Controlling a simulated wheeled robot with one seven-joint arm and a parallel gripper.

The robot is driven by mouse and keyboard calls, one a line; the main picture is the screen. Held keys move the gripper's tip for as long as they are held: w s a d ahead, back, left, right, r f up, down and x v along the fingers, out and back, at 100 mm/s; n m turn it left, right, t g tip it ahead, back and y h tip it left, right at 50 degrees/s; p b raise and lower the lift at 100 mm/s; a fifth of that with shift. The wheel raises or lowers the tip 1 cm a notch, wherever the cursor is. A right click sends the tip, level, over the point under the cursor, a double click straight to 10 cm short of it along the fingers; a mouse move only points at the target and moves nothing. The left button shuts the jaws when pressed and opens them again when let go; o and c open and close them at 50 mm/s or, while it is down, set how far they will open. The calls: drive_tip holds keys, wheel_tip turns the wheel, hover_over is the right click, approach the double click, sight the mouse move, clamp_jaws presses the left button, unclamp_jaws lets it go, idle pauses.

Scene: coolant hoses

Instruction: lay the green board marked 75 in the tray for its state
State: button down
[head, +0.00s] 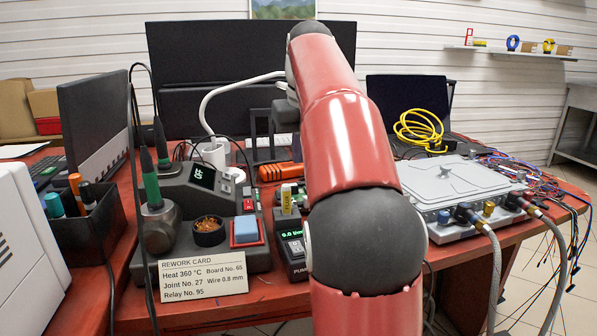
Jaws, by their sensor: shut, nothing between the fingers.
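I cannot make out a green board marked 75 in the head view, nor a tray for it. My red arm rises through the middle of the view and bends away over the bench. Its far end is lost behind my own links and against the dark monitor, so I cannot make out my gripper. A printed rework card (203,275) stands at the front of the soldering station (190,205). It lists heat, joint, relay, board and wire values.
A grey lidded box (465,185) with hoses stands right of my arm, near loose wires. Left are a black bin (85,225) and a white machine (25,255). A dark monitor (220,60) stands behind. A yellow cable coil (418,128) lies back right. The bench is crowded.

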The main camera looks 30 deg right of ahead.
sight(295, 197)
drive_tip(key=b+x, duration=0.2)
drive_tip(key=x, duration=0.7)
drive_tip(key=shift+b, duration=0.3)
